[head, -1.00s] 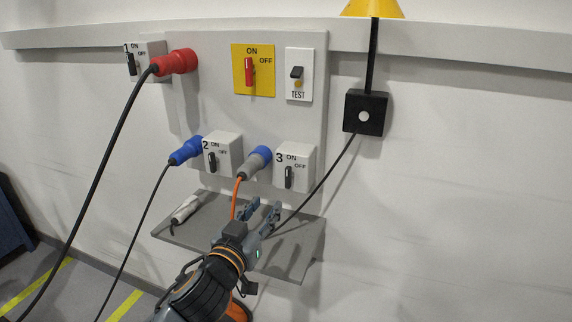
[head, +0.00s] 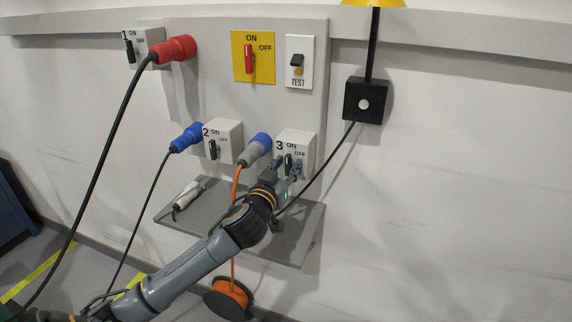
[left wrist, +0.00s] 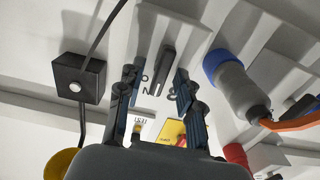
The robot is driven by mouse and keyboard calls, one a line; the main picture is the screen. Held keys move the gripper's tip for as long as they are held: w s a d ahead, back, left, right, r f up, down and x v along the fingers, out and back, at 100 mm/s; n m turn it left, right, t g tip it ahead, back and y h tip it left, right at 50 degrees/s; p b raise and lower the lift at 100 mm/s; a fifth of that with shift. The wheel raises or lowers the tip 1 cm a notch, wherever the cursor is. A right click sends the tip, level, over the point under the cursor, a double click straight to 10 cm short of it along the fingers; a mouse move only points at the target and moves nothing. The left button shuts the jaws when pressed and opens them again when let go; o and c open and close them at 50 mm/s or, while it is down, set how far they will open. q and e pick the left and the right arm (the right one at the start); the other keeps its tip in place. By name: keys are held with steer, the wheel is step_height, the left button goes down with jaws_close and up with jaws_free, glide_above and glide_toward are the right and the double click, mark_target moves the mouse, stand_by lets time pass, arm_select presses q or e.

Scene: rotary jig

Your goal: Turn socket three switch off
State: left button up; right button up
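The socket three box (head: 307,142) is white, on the right of the grey panel. Its black switch lever (head: 288,162) stands upright under the ON label and is partly hidden by my gripper. A grey-and-blue plug (head: 255,149) with an orange cable is on its left side. My left gripper (head: 286,167) is at the front of this box with its fingers apart. In the left wrist view the lever (left wrist: 163,67) lies between and just beyond the open fingertips (left wrist: 156,75); I cannot tell whether they touch it. My right gripper is not in view.
Socket two (head: 225,142) with a blue plug is to the left. The yellow switch plate (head: 253,67) and TEST plate (head: 299,72) are above. A black lamp box (head: 365,103) is at right. A grey shelf (head: 235,225) juts out below.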

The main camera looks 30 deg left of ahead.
arm_select(q)
jaws_close()
steer(key=shift+m, duration=0.3)
steer(key=m+p, duration=0.1)
steer(key=m, duration=0.1)
steer(key=shift+d+r+m, duration=0.1)
steer(key=shift+m, duration=0.3)
steer(key=m+p, duration=0.2)
steer(key=m, duration=0.3)
steer(key=shift+d, duration=0.1)
steer(key=m+p, duration=0.1)
steer(key=m, duration=0.2)
steer(key=m+p, duration=0.1)
steer(key=m, duration=0.1)
steer(key=shift+f+m, duration=0.2)
steer(key=shift+m, duration=0.2)
steer(key=shift+d+f+m+p, duration=0.1)
steer(key=shift+m+p, duration=0.65)
steer(key=shift+m, duration=1.25)
